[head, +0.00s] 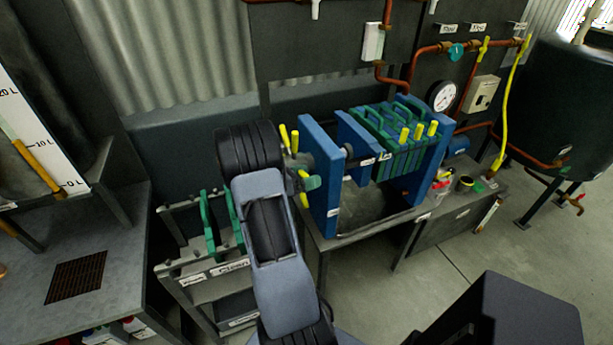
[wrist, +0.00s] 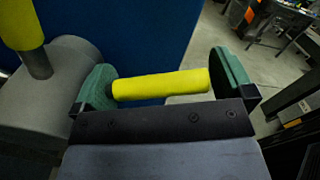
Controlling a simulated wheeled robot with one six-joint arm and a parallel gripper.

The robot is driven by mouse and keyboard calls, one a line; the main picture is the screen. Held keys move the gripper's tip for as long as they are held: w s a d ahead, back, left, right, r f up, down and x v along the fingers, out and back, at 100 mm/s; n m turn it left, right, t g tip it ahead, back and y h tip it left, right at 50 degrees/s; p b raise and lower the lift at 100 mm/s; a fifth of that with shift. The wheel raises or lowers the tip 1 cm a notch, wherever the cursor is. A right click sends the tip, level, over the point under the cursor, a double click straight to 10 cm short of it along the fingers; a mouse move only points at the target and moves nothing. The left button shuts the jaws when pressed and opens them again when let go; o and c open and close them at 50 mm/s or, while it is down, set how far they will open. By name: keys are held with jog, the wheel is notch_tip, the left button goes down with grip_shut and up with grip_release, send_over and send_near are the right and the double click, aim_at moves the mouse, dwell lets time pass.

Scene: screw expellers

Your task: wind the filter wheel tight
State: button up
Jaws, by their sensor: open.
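The filter press stands on a bench in the head view, with a blue end frame (head: 321,170) and a pack of plates with green handles (head: 398,150) at its right. The filter wheel is at the left end, mostly hidden by my arm; several yellow handles (head: 284,138) stick out from it. In the wrist view a grey rounded hub (wrist: 45,105) is at left with one yellow handle (wrist: 25,22) above. My gripper (wrist: 166,80) is open, its green-padded fingers on either side of another yellow handle (wrist: 140,87). I cannot tell whether they touch it.
A grey rack (head: 190,270) with green-handled plates stands below left of my arm. A grey table (head: 100,235) is at the left. Copper pipes, a gauge (head: 442,96) and a dark tank (head: 568,100) are at the right. The floor at right is partly clear.

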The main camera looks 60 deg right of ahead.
jog(key=c, duration=1.1)
jog(key=shift+f, duration=0.1)
